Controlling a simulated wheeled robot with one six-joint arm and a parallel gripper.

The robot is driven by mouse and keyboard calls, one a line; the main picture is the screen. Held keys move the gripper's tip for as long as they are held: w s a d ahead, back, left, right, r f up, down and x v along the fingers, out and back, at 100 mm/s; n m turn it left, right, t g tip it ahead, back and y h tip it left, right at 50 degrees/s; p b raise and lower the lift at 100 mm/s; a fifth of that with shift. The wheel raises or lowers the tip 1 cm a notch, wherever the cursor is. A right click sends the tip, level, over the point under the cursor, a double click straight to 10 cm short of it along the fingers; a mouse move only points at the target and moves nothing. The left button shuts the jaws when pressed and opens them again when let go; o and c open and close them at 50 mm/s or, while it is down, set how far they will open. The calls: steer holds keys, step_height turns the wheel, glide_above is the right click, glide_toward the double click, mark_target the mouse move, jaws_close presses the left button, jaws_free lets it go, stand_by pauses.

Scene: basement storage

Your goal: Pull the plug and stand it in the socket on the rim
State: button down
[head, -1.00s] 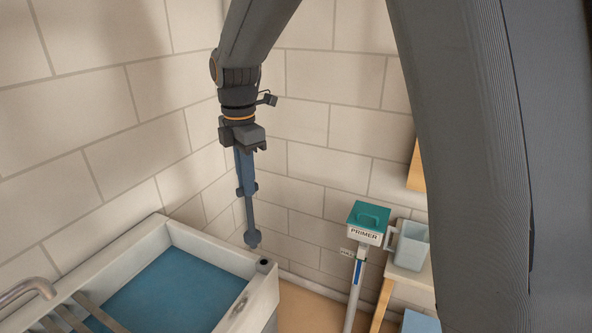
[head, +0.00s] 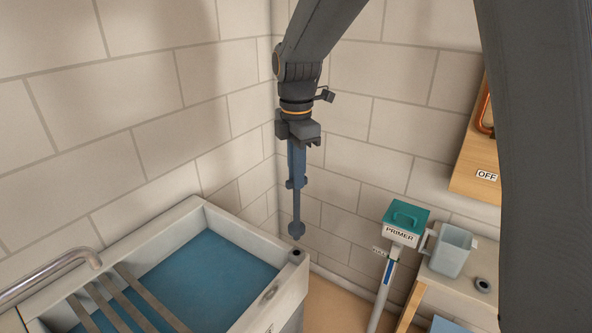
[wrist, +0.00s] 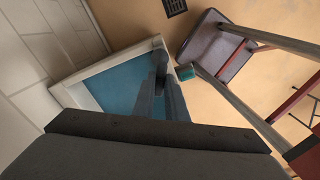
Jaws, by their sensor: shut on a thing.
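My gripper (head: 296,183) points straight down and is shut on the plug (head: 297,212), a dark blue-grey stem with a rounded knob at its lower end. The socket (head: 296,254), a small dark round hole, sits in that corner. In the head view the knob is just above the socket, with a small gap between them. In the wrist view my fingers and the plug (wrist: 161,62) overlap the blue basin, and the socket is hidden or too small to tell.
The basin holds blue liquid, with slats (head: 120,295) and a metal spout (head: 60,268) at left. A primer post (head: 398,236) stands right of the basin. A clear jug (head: 450,250) and a dark ring (head: 483,285) are on a bench. A chair (wrist: 212,45) shows in the wrist view.

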steer(key=b, duration=0.2)
glide_above(296, 226)
steer(key=shift+w+f, duration=0.2)
steer(key=shift+f, duration=0.9)
steer(key=shift+w+f, duration=0.2)
steer(key=shift+f, duration=2.9)
stand_by(0.5)
steer(key=c, duration=1.7)
jaws_free()
step_height(296, 226, up, 8)
steer(key=b, duration=0.2)
steer(key=shift+f+b, duration=0.1)
steer(key=shift+b, duration=0.3)
steer(key=s+d+f+m+b, duration=0.1)
steer(key=s+d+f+m, duration=0.4)
steer(key=m, duration=0.2)
steer(key=s+d+f+m+t+b, duration=0.1)
steer(key=s+d+f+m, duration=0.4)
steer(key=m, duration=0.3)
steer(key=s+d+f+m+b, duration=0.2)
steer(key=s+d+f+m, duration=0.3)
steer(key=f+m, duration=0.1)
steer(key=shift+m, duration=0.7)
